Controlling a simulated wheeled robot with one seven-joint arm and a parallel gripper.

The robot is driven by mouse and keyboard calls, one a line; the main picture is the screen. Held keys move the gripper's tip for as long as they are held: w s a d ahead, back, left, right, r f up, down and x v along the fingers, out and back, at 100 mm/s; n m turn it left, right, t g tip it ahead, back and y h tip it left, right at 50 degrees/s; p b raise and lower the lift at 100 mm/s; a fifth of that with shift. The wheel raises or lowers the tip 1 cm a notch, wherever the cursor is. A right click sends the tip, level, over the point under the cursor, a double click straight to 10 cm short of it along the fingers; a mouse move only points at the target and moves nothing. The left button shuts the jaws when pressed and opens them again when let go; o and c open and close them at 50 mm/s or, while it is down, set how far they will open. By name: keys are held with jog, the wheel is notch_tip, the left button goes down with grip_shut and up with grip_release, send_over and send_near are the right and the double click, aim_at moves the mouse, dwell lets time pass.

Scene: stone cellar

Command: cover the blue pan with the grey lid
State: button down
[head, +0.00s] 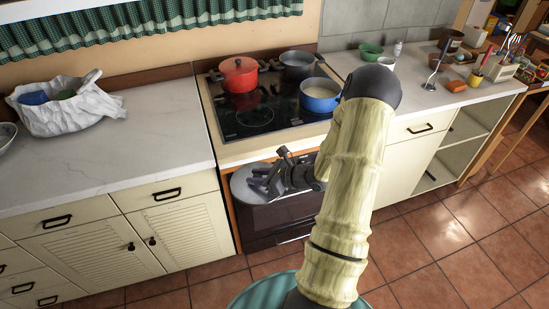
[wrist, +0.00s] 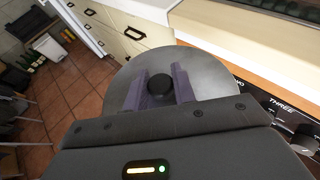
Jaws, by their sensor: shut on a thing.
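The blue pan (head: 320,96) stands uncovered at the right front of the black stove top, with something pale inside. My gripper (head: 262,183) is in front of the oven, below the stove's front edge, shut on the knob of the grey lid (head: 243,186). In the wrist view the grey lid (wrist: 208,75) is a round disc, with its black knob (wrist: 159,84) between the two purple fingers of my gripper (wrist: 158,90). The lid is apart from the pan, lower and to its left in the head view. My gripper hides part of the lid.
A red lidded pot (head: 239,74) and a dark grey pan (head: 297,65) stand at the back of the stove (head: 226,117). A white bag (head: 66,106) lies on the left counter. A green bowl (head: 371,51) is on the right counter. The left counter's front is clear.

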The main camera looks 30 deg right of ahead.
jog(key=s+a+f+n+g+y, duration=0.1)
jog(key=a+f+n+g+y, duration=0.2)
jog(key=a+f, duration=0.6)
jog(key=a+n, duration=0.1)
jog(key=a, duration=0.3)
jog(key=shift+s+a+f, duration=0.25)
jog(key=shift+s+a, duration=0.05)
jog(key=shift+s, duration=0.05)
